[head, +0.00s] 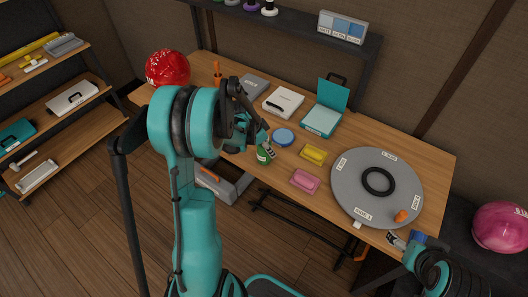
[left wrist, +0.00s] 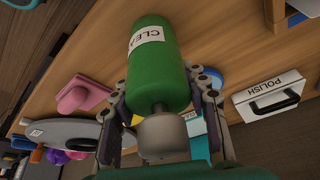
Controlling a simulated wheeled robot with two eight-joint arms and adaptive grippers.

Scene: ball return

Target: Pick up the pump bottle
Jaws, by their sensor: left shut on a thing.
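The pump bottle is green with a white label and a grey pump top. It fills the middle of the left wrist view (left wrist: 155,65) and shows small in the head view (head: 263,157), near the front of the workbench. My left gripper (left wrist: 158,112) has its fingers on both sides of the bottle near its neck and is shut on it. In the head view my left arm hides much of this gripper. I cannot tell whether the bottle's base touches the bench. My right gripper (head: 396,240) is by the front edge of the turntable, small and partly hidden.
The workbench (head: 425,150) carries a pink block (head: 305,181), a yellow block (head: 313,154), a blue disc (head: 283,138), a white case (head: 283,102), an open teal box (head: 322,120) and a grey turntable (head: 350,165) with a black ring. A shelf (head: 320,38) overhangs the back.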

